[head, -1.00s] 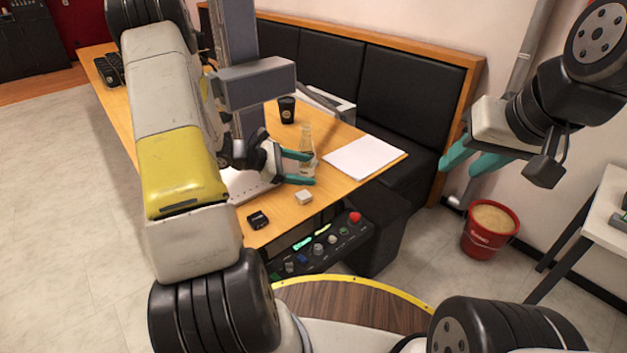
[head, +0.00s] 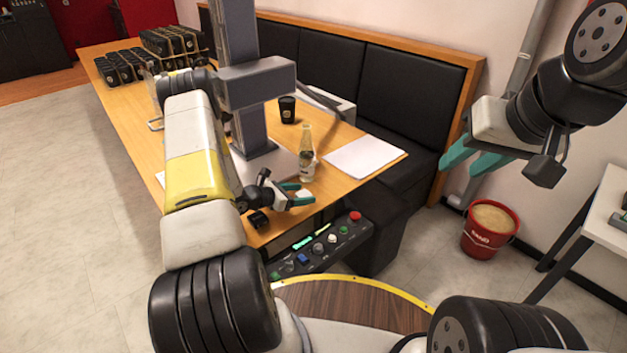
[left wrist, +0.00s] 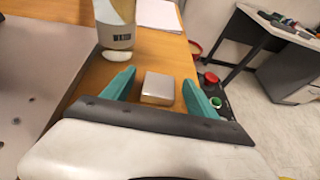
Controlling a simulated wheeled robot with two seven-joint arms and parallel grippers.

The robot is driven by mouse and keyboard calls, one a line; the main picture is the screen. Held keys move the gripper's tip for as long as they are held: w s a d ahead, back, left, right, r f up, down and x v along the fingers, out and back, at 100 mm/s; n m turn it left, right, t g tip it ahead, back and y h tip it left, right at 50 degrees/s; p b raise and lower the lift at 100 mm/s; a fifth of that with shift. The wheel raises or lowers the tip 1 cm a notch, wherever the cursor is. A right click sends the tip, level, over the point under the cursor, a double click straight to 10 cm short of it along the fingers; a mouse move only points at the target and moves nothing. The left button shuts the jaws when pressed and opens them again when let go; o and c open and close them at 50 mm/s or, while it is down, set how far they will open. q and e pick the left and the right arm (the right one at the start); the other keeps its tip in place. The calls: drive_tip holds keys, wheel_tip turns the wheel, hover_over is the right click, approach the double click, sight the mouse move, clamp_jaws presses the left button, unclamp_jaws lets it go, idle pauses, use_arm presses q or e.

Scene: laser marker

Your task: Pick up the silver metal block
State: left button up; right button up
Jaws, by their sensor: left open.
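The silver metal block (left wrist: 158,87) lies on the wooden table (left wrist: 88,77). In the left wrist view it sits between and just ahead of the two teal fingertips of my left gripper (left wrist: 165,85), apart from both. In the head view my left gripper (head: 303,194) is open low over the table's near edge, and its fingers partly hide the block (head: 303,193). My right gripper (head: 478,162) hangs in the air at the right, well away from the block. Its teal fingers are apart with nothing between them.
A glass bottle (head: 306,155) stands just behind the block. The laser marker column and base (head: 262,165) stand to the left. A control panel (head: 322,246) is below the table edge. White paper (head: 362,157) lies at right.

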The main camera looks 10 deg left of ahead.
use_arm(q)
drive_tip(key=shift+w+d+f, duration=0.25)
drive_tip(key=shift+w+d, duration=0.05)
drive_tip(key=shift+w, duration=0.05)
clamp_jaws()
drive_tip(key=shift+r, duration=0.1)
